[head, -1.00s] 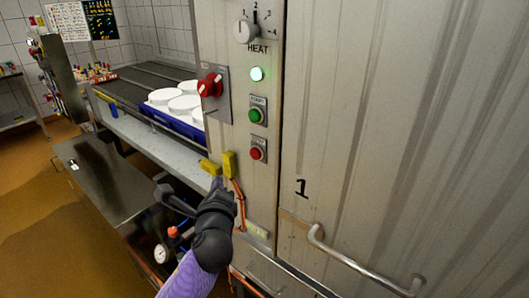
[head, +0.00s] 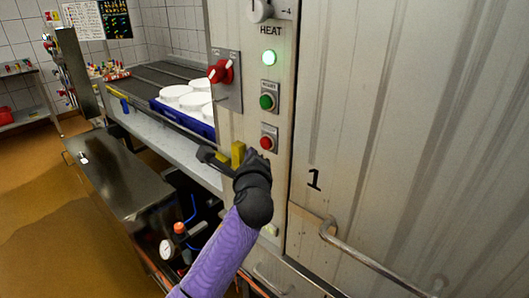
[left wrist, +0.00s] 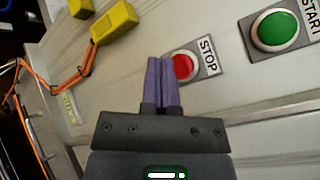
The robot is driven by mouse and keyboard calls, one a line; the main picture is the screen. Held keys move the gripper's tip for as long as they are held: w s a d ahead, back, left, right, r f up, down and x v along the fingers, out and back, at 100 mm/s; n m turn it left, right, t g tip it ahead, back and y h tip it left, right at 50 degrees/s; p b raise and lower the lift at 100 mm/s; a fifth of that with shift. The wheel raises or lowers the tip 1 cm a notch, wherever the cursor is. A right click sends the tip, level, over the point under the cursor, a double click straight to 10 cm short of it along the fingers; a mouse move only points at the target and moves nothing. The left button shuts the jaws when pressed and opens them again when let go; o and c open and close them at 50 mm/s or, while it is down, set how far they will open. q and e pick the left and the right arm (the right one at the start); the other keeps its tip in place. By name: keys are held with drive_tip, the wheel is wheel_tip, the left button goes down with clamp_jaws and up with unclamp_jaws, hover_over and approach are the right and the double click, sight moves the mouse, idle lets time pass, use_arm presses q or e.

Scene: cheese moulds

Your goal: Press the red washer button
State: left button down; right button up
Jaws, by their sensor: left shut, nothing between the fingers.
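The red button (head: 266,142) sits low on the washer's front panel, below the green button (head: 267,101). In the left wrist view the red button (left wrist: 183,66) has a STOP label (left wrist: 208,56) beside it, and the green button (left wrist: 274,29) is labelled START. My left gripper (left wrist: 162,60) is shut and empty. Its fingertips overlap the left edge of the red button in that view; I cannot tell whether they touch it. In the head view my left gripper (head: 258,156) is just below and left of the red button, partly hidden by my wrist. My right gripper is out of view.
A yellow connector (left wrist: 115,22) with orange cables is left of the button. A red rotary switch (head: 220,71) and a lit lamp (head: 268,57) are higher on the panel. A door handle (head: 370,258) juts out at right. White moulds (head: 187,98) stand on the conveyor at left.

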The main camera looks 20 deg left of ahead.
sight(266, 143)
use_arm(q)
drive_tip(key=shift+w+d, duration=0.25)
drive_tip(key=shift+w, duration=0.45)
idle(0.6)
drive_tip(key=shift+r, duration=0.1)
idle(0.9)
drive_tip(key=shift+w+d, duration=0.15)
drive_tip(key=shift+w, duration=0.25)
